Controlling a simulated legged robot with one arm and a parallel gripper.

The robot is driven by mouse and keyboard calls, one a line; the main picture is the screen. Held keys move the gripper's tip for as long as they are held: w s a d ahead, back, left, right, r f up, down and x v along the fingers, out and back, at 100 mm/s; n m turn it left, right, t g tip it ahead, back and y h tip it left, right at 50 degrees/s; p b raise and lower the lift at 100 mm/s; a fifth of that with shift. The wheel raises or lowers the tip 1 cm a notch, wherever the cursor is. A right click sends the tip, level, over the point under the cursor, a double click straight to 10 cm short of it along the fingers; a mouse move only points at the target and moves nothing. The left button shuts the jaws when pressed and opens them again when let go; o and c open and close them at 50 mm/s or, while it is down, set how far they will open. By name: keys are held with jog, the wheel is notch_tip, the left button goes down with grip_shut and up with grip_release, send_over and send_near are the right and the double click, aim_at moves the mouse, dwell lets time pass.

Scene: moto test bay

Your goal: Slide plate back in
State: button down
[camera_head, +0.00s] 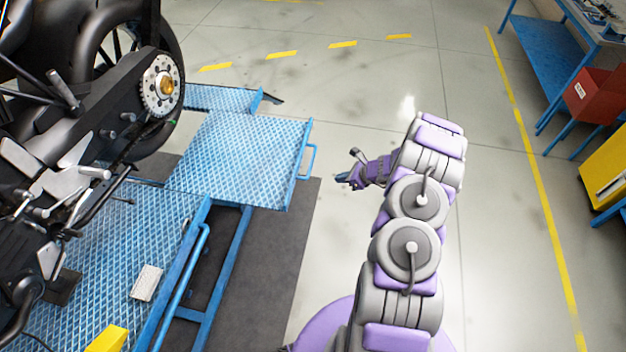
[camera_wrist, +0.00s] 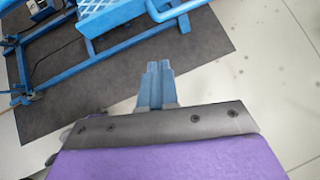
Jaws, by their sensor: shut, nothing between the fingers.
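The blue diamond-tread plate (camera_head: 240,160) sticks out to the right of the blue lift, with a blue bar handle (camera_head: 309,160) on its right edge. In the wrist view the handle (camera_wrist: 175,10) is at the top, beyond my fingertips. My gripper (camera_head: 342,178) is to the right of the handle, apart from it, with its fingers pointing left. In the wrist view my gripper (camera_wrist: 158,68) has its two blue fingers together with nothing between them.
A motorcycle (camera_head: 100,100) stands on the blue lift platform (camera_head: 110,270) at left. A dark mat (camera_head: 265,270) lies under the lift. A blue workbench (camera_head: 560,50), a red bin (camera_head: 592,95) and a yellow cabinet (camera_head: 608,170) stand at right. The floor between is clear.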

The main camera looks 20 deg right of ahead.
jog(key=r+b+x, duration=0.1)
jog(key=x, duration=1.2)
jog(key=shift+w+a+f+m+b, duration=0.15)
jog(key=shift+w+a+m+b, duration=0.25)
jog(key=shift+w+a, duration=0.15)
jog(key=shift+d, duration=0.15)
